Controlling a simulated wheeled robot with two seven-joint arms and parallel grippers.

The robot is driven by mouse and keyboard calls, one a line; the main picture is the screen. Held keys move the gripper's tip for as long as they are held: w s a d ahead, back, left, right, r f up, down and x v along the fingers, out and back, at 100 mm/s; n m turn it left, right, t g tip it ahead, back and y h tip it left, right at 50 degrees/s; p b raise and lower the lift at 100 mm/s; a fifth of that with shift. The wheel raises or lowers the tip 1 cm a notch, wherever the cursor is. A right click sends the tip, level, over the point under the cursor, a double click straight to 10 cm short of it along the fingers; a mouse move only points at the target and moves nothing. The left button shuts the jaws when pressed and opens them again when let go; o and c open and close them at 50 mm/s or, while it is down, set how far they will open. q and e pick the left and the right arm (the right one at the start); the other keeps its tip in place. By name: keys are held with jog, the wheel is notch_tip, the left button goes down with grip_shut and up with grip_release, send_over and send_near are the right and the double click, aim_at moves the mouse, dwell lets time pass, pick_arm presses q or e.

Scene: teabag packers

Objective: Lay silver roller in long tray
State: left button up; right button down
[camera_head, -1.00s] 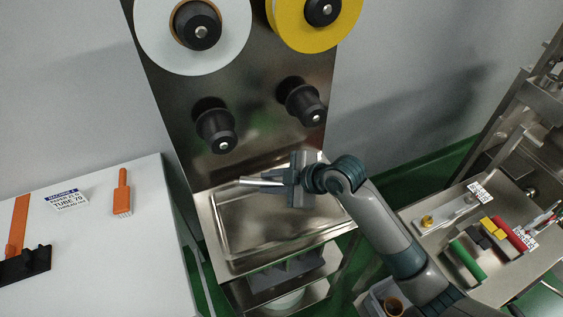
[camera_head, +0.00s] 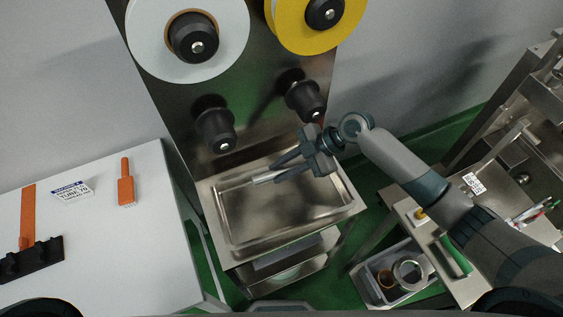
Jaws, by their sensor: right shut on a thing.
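The silver roller (camera_head: 263,179) is a short, shiny cylinder pointing left out of my right gripper (camera_head: 284,170). My right gripper is shut on it, and its fingers hide the roller's right part. The long steel tray (camera_head: 240,244) is a shallow rectangular pan below the reel panel. The roller shows over the back part of this tray, lying roughly along its length. I cannot tell whether it touches the tray floor. The rest of the tray is empty. My left gripper is not in view.
A white table (camera_head: 110,245) on the left bears an orange brush (camera_head: 126,187), a label card and a black holder. Black spindles (camera_head: 215,130) jut out above the tray. A grey bin (camera_head: 375,289) with rings and a side bench with a green roller (camera_head: 455,255) are at right.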

jog(key=shift+w+r, duration=0.25)
jog(key=shift+w, duration=0.1)
jog(key=shift+f, duration=0.1)
jog(key=shift+s+f+b, duration=0.1)
jog(key=shift+f+b, duration=0.4)
jog(key=shift+f, duration=0.2)
jog(key=f, duration=0.1)
jog(key=f+b, duration=0.1)
jog(key=shift+w+f, duration=0.25)
jog(key=shift+f, duration=0.05)
jog(key=shift+s+f+b, duration=0.2)
jog(key=shift+f+b, duration=0.2)
jog(key=shift+f, duration=0.2)
jog(key=shift+f+b, duration=0.4)
jog(key=shift+f, duration=0.3)
jog(key=shift+f+b, duration=0.75)
jog(key=shift+f, duration=0.8)
